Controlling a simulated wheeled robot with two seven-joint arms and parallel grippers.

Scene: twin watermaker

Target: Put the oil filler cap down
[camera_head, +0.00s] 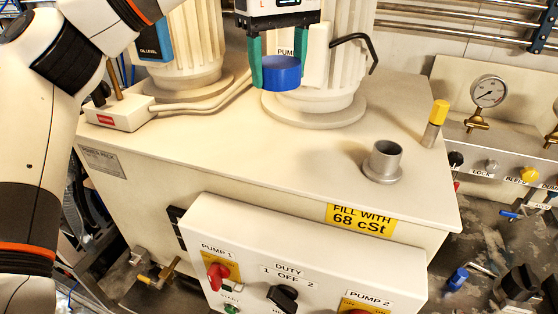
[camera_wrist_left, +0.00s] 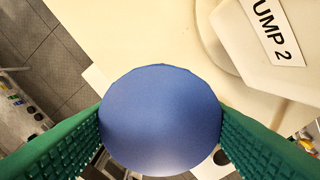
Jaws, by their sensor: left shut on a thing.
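The oil filler cap (camera_head: 282,73) is a round blue cap. My left gripper (camera_head: 278,70), with green fingers, is shut on it and holds it above the tank top, in front of the pump 2 motor. In the left wrist view the cap (camera_wrist_left: 160,118) fills the middle, between the two green ridged fingers. The open filler neck (camera_head: 384,160), a grey metal tube with a flange, stands uncapped on the tank top (camera_head: 290,150), to the right of and nearer than the cap. My right gripper is not in view.
Two ribbed pump motors (camera_head: 190,45) stand at the back of the tank. A yellow-topped fitting (camera_head: 436,122) stands at the right edge. A control box (camera_head: 300,262) with switches sits in front. The middle of the tank top is clear.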

